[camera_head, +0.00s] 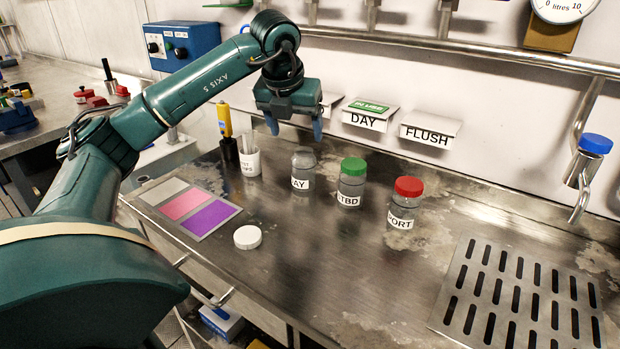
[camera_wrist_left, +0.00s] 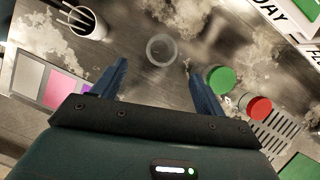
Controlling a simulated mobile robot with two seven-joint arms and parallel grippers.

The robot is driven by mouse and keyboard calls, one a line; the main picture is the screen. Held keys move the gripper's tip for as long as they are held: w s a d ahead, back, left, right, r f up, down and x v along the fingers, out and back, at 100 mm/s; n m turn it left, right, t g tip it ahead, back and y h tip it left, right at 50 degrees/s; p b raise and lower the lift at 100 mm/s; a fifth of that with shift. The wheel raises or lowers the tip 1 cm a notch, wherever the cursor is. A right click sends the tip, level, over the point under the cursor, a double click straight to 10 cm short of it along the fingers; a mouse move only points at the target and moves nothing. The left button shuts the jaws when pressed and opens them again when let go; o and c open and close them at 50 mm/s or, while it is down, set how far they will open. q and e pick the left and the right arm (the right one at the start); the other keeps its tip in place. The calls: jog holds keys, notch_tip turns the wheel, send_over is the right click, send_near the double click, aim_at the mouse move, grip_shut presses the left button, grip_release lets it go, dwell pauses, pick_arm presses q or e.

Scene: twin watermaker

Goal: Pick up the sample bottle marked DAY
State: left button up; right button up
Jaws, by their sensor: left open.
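The sample bottle marked DAY (camera_head: 302,172) stands upright and open-topped on the metal bench; the first letter of its label is partly cut off from view. In the left wrist view its round mouth (camera_wrist_left: 161,50) shows ahead of and between the fingers. My left gripper (camera_head: 294,130) is open and empty, above the bottle and a little to its left, fingers pointing down. Its blue fingers also show in the left wrist view (camera_wrist_left: 156,82). A white cap (camera_head: 247,237) lies on the bench in front of the bottle. My right gripper is not in view.
A green-capped bottle (camera_head: 351,182) labelled STBD and a red-capped bottle (camera_head: 405,203) labelled PORT stand to the right. A white cup of strips (camera_head: 250,162) stands to the left. Colour cards (camera_head: 187,205) lie front left; a slotted drain plate (camera_head: 520,300) is at right. Wall signs (camera_head: 368,117) hang behind.

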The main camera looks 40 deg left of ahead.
aim_at(304, 165)
pick_arm(q)
jog(key=x, duration=0.6)
jog(key=shift+f, duration=0.15)
jog(key=shift+d+x, duration=0.15)
jog(key=shift+x, duration=1.2)
jog(key=shift+d+x, duration=0.1)
jog(key=shift+x, duration=1.25)
jog(key=shift+c, duration=0.3)
jog(key=c, duration=1)
